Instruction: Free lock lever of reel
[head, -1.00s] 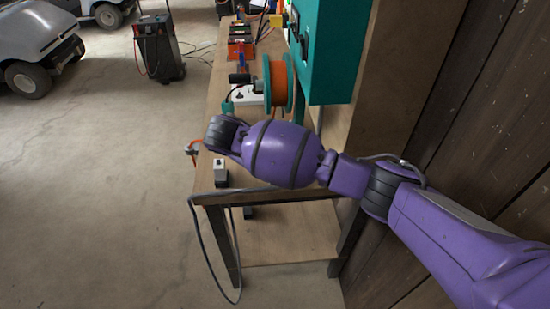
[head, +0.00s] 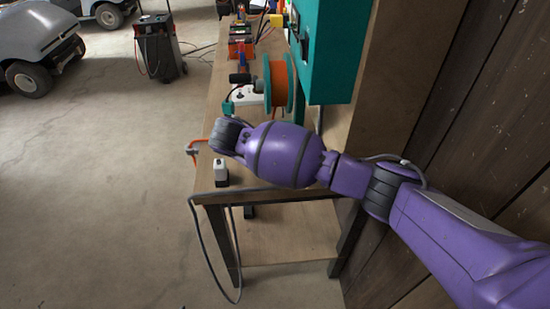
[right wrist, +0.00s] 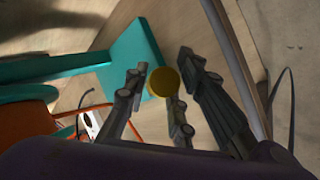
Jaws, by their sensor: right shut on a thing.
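The reel, an orange drum with a teal flange (head: 279,82), stands on the bench in the head view. My right arm comes in from the right; its gripper is hidden behind my own wrist there. In the right wrist view, my right gripper (right wrist: 162,66) is shut on a piece with a round yellow knob (right wrist: 161,82), which shows between the fingers and appears to be the lock lever. A teal plate and arm (right wrist: 135,60) lie behind it, with part of the orange drum (right wrist: 25,125) at lower left. My left gripper is not in view.
The wooden bench (head: 222,105) runs along the wall, with a teal cabinet (head: 325,50) above it. A small white and black box (head: 221,172) sits near the front edge. A grey cable (head: 200,235) hangs off the bench.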

